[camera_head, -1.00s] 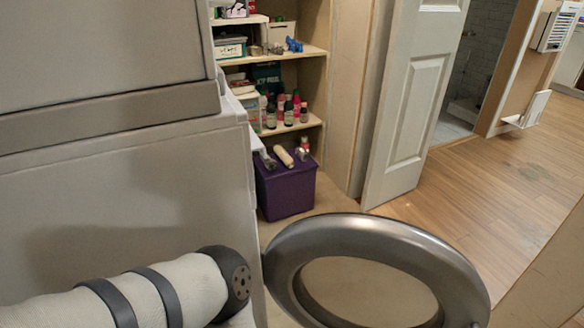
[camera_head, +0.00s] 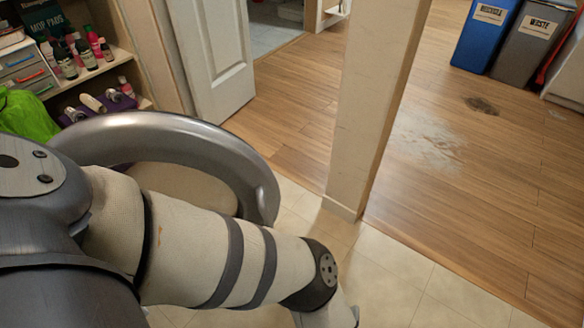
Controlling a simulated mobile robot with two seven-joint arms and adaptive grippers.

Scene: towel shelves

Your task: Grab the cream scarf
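I see no cream scarf in the head view. One of my arms, pale with dark bands, crosses the picture from the left toward the lower middle. It runs off the bottom edge, so its gripper is out of sight. My other gripper is not in view either. An open round appliance door (camera_head: 180,130) with a grey metal rim stands behind the arm, which hides part of it.
Shelves with bottles (camera_head: 65,62) stand at upper left, with a bright green cloth (camera_head: 25,113) below. A white door (camera_head: 217,50) is open. A beige post (camera_head: 375,90) rises in the middle. Blue (camera_head: 485,35) and grey (camera_head: 535,42) bins stand far right. The wooden floor (camera_head: 450,190) is mostly clear.

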